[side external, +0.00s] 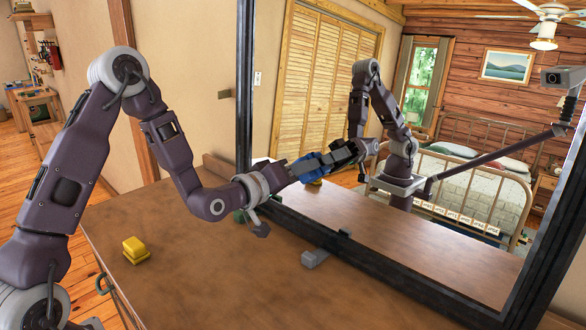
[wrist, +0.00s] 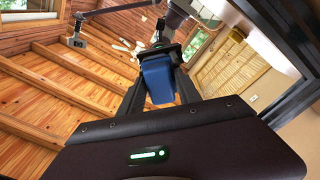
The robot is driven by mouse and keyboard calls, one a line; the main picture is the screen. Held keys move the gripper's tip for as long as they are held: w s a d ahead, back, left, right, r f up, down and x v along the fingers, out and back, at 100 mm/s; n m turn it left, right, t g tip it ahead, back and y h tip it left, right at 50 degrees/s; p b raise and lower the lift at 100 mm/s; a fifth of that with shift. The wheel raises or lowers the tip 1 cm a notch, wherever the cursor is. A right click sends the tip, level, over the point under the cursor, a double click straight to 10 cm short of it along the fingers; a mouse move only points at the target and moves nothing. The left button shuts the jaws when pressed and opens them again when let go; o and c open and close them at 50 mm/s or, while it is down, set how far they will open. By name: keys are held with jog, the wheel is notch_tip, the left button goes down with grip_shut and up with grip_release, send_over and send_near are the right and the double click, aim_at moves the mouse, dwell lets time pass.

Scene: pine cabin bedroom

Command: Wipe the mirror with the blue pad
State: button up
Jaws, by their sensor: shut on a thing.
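The mirror (side external: 315,105) is a large upright pane in a dark frame, standing at the back of the brown table. The blue pad (side external: 312,167) is at the glass in the side view. Its reflection merges with it there, so I cannot tell whether it touches. My gripper (side external: 298,172) is shut on the pad and reaches out to the mirror. In the wrist view the blue pad (wrist: 157,80) sits between the fingers of my gripper (wrist: 160,92), partly hiding them.
A yellow block (side external: 135,250) lies on the table (side external: 200,290) at the left. A small grey block (side external: 315,258) lies near the mirror's lower frame (side external: 400,268). The table front is mostly clear. The bed and second arm appear as reflections.

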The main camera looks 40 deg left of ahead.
aim_at(276, 154)
jog(key=shift+a, duration=5.8)
jog(key=shift+s+d+r, duration=0.1)
jog(key=shift+s+r, duration=0.05)
jog(key=shift+s, duration=1.35)
jog(key=shift+s+r, duration=0.1)
jog(key=shift+s, duration=1.35)
jog(key=s, duration=0.3)
jog(key=shift+r, duration=0.15)
